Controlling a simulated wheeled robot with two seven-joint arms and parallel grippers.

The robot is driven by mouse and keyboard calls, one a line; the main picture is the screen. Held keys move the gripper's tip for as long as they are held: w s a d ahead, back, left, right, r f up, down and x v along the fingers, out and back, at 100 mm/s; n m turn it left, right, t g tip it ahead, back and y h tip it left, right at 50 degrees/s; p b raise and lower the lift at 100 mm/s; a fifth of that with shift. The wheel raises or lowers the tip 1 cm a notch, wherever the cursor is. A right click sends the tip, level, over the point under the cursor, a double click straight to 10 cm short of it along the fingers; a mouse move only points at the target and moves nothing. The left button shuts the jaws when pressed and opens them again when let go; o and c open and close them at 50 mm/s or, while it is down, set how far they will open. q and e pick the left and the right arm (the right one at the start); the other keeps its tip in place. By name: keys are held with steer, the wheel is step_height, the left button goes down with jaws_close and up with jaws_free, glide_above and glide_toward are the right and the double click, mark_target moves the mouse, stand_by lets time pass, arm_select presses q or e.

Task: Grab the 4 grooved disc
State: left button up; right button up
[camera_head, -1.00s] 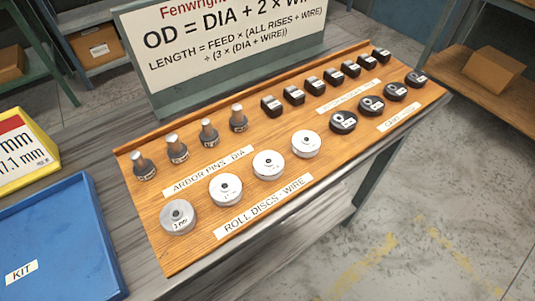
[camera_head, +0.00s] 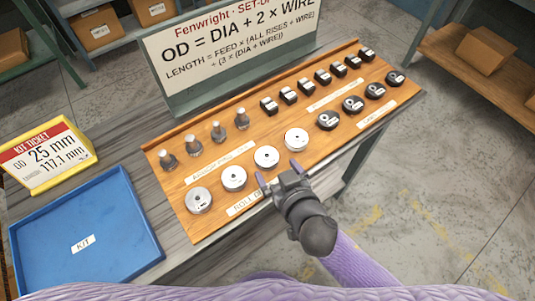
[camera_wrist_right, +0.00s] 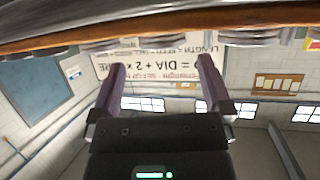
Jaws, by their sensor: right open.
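Several pale round roll discs stand in a row along the front of the wooden board (camera_head: 222,222): the leftmost grey disc (camera_head: 198,201), a white disc (camera_head: 233,178), another white disc (camera_head: 266,157) and the rightmost white disc (camera_head: 296,140). Their markings are too small to read now. My right gripper (camera_head: 279,173) is open and empty at the board's front edge, just in front of the two right-hand discs. Its spread fingers also show in the right wrist view (camera_wrist_right: 161,75), with nothing between them and the board's underside above. My left gripper is not in view.
Arbor pins (camera_head: 218,132) and black blocks (camera_head: 322,77) stand behind the discs; black round parts (camera_head: 353,103) stand to the right. A blue kit tray (camera_head: 125,215) and a yellow-framed kit ticket (camera_head: 48,155) are at left. A formula sign (camera_head: 235,50) stands behind.

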mark_target(268, 158)
steer(key=b+x, duration=0.1)
steer(key=x, duration=0.4)
steer(key=shift+w+a+r, duration=0.1)
steer(key=shift+a+r, duration=0.05)
steer(key=shift+a, duration=0.05)
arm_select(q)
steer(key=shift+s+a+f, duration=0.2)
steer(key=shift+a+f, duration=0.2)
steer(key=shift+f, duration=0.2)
arm_select(e)
steer(key=shift+c, duration=0.3)
